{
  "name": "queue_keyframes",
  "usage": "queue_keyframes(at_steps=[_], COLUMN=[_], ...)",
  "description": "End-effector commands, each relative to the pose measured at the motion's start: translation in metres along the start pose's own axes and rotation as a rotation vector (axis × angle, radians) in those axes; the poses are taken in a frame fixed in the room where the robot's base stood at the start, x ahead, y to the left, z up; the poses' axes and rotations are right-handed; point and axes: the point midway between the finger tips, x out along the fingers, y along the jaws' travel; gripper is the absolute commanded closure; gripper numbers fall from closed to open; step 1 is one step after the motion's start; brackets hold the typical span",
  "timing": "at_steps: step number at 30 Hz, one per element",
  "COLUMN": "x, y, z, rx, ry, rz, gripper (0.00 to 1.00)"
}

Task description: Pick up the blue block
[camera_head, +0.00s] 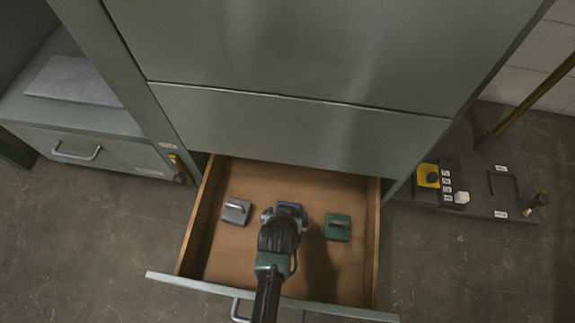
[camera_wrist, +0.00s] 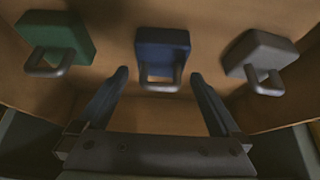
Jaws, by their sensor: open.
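The blue block (camera_wrist: 163,50) with a grey loop handle lies on the drawer floor, between the other two blocks. In the head view only part of the blue block (camera_head: 291,208) shows past my gripper. My gripper (camera_wrist: 160,88) is open, with its fingers apart and nothing between them. In the wrist view the blue block's handle lies just beyond and between the fingertips, and I see no contact. In the head view my gripper (camera_head: 284,216) is over the middle of the drawer.
The open wooden drawer (camera_head: 225,258) also holds a grey block (camera_head: 236,211) at left and a green block (camera_head: 338,227) at right. Its side walls and front panel bound the space. A dark base with a yellow part (camera_head: 428,175) stands at right on the floor.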

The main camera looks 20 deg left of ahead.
Motion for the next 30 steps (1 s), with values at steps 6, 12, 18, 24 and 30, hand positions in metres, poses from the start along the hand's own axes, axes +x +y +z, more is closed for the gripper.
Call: queue_keyframes(at_steps=[6,12,18,24,30], x=[0.032,0.037,0.036,0.036,0.036], y=[-0.001,-0.002,-0.001,-0.001,-0.001], z=[0.003,0.001,0.001,0.001,0.001], rx=[-0.002,-0.001,-0.001,-0.001,-0.001], ry=[0.001,0.0,0.0,0.0,0.0], rz=[0.0,0.0,0.0,0.0,0.0], gripper=[0.0,0.0,0.11,0.47,0.83])
